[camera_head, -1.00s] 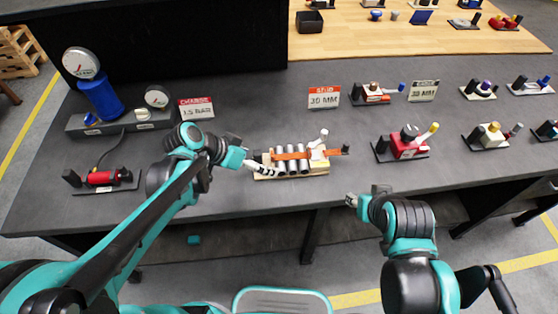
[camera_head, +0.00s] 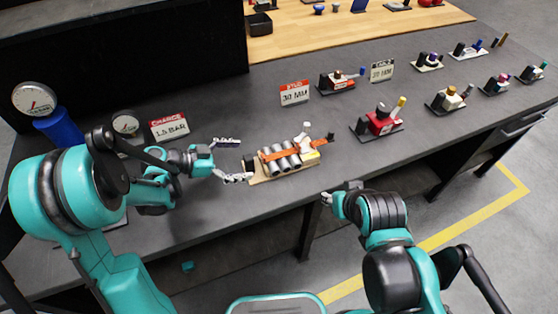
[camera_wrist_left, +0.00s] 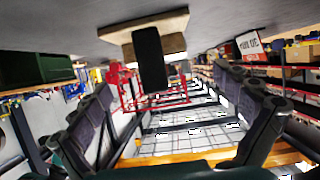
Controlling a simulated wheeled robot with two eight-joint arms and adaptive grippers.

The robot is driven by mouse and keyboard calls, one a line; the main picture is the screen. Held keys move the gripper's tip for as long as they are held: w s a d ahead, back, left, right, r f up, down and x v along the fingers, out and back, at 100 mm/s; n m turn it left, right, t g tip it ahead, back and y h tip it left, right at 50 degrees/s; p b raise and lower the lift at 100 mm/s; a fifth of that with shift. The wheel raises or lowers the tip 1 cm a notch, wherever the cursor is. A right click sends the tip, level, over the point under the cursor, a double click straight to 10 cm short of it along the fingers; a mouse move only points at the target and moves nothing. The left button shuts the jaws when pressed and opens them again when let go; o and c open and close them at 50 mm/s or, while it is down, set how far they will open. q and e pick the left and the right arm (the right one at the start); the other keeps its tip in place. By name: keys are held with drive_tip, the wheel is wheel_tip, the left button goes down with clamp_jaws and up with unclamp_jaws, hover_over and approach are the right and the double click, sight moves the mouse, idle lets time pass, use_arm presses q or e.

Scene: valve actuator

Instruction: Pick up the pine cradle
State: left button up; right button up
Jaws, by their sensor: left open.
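The pine cradle (camera_head: 285,173) lies on the grey bench, a pale wooden base carrying several silver cylinders under an orange strap, with a black block at its left end. In the left wrist view the cradle (camera_wrist_left: 188,31) shows end-on, black block nearest, at the top between the fingers. My left gripper (camera_head: 238,160) is open and empty just left of the cradle's black end, its fingers spread and pointing right; it also shows in the left wrist view (camera_wrist_left: 168,100). My right gripper (camera_head: 338,194) is at the bench's front edge, right of the cradle; its jaws are unclear.
A red-bodied device (camera_head: 380,122) stands right of the cradle, with a red-labelled 30 MM sign (camera_head: 294,93) behind. A CHARGE sign (camera_head: 169,126) and gauges (camera_head: 34,98) stand at the left. More small devices fill the bench's right side. Bench around the cradle is clear.

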sight(262, 160)
use_arm(q)
drive_tip(key=b+x, duration=0.1)
drive_tip(key=x, duration=0.3)
drive_tip(key=b+x, duration=0.1)
drive_tip(key=x, duration=0.2)
drive_tip(key=shift+s+f+b, duration=0.15)
drive_tip(key=shift+s+b, duration=0.15)
drive_tip(key=shift+s, duration=0.05)
drive_tip(key=shift+w+d+f, duration=0.15)
drive_tip(key=shift+d, duration=0.35)
drive_tip(key=c, duration=1.6)
drive_tip(key=shift+o, duration=0.2)
